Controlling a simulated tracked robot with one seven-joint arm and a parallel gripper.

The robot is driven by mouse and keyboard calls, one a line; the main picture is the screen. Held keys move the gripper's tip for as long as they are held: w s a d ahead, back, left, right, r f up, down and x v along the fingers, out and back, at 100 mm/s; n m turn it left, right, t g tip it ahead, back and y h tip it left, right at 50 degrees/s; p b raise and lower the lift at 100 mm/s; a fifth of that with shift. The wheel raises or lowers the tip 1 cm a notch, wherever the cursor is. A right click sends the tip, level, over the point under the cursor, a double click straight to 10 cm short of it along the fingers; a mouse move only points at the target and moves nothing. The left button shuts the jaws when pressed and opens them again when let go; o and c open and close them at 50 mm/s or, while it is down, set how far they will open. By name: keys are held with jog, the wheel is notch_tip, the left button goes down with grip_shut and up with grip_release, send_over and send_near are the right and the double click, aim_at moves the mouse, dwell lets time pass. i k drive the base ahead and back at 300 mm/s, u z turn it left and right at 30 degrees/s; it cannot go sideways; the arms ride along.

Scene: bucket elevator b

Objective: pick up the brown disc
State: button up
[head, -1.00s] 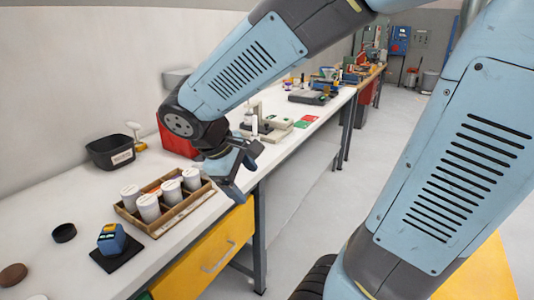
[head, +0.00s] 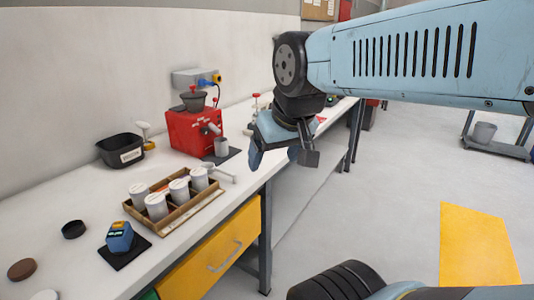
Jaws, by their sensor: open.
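The brown disc (head: 22,270) lies flat on the white workbench at the near left, close to the left edge of the head view. My gripper (head: 275,162) is open and empty, with its jaws pointing down. It hangs near the bench's front edge, well to the right of the disc and apart from it. Nothing hides the disc.
Near the disc are a black ring-like lid (head: 73,229), a blue device on a black mat (head: 119,238) and a pale round thing (head: 45,295). A wooden tray (head: 180,217) with several white cups stands between disc and gripper. A black bin (head: 119,149) and red machine (head: 190,131) stand behind.

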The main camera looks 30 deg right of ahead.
aim_at(24, 269)
jog(key=z, duration=1.65)
jog(key=i, duration=0.1)
jog(key=u, duration=3.15)
